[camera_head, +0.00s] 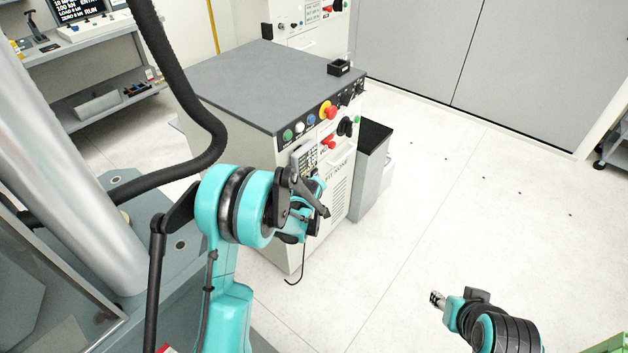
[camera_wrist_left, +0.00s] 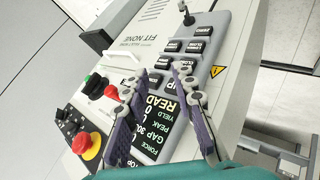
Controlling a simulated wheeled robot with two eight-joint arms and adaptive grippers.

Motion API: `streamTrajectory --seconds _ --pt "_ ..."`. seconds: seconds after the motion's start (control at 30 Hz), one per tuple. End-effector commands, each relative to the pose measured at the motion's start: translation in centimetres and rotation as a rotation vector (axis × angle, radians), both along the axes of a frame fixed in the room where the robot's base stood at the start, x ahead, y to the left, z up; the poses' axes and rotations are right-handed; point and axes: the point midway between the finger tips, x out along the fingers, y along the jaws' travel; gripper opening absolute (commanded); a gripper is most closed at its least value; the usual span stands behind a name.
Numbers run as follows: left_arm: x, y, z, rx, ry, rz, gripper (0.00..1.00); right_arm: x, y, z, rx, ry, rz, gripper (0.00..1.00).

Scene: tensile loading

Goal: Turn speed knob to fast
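The grey cabinet's control panel has a row of controls in the head view, among them black knobs (camera_head: 347,98) at its right end. A larger black control (camera_head: 346,127) sits below them. Labels are too small to tell which one is the speed knob. Black knobs (camera_wrist_left: 62,113) also show at the left edge of the left wrist view. My left gripper (camera_head: 318,198) is in front of the cabinet, beside the pendant with the display. In the left wrist view its fingers (camera_wrist_left: 160,75) are apart with nothing held, over the pendant. My right gripper (camera_head: 437,298) is low over the floor, away from the cabinet.
A yellow-ringed red stop button (camera_head: 327,109) and another red control (camera_head: 328,142) are near the black knobs. The pendant (camera_wrist_left: 165,110) has a display and several buttons. A small black box (camera_head: 339,67) stands on the cabinet top (camera_head: 260,80).

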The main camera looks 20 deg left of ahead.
Motion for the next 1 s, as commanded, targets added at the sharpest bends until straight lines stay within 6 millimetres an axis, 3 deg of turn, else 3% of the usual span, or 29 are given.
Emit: streamTrajectory --seconds 0.3,0.5,1.0 --pt "-3.2 -0.5 6.0 0.077 0.032 -0.091 0.26 0.0 0.0 0.9 0.000 0.000 0.000 0.40" --pt "-4.8 -0.7 8.2 0.112 0.045 -0.134 0.26 0.0 0.0 1.2 0.000 0.000 0.000 0.40" --pt "-5.4 -0.7 9.1 0.128 0.051 -0.153 0.26 0.0 0.0 1.3 0.000 0.000 0.000 0.40"
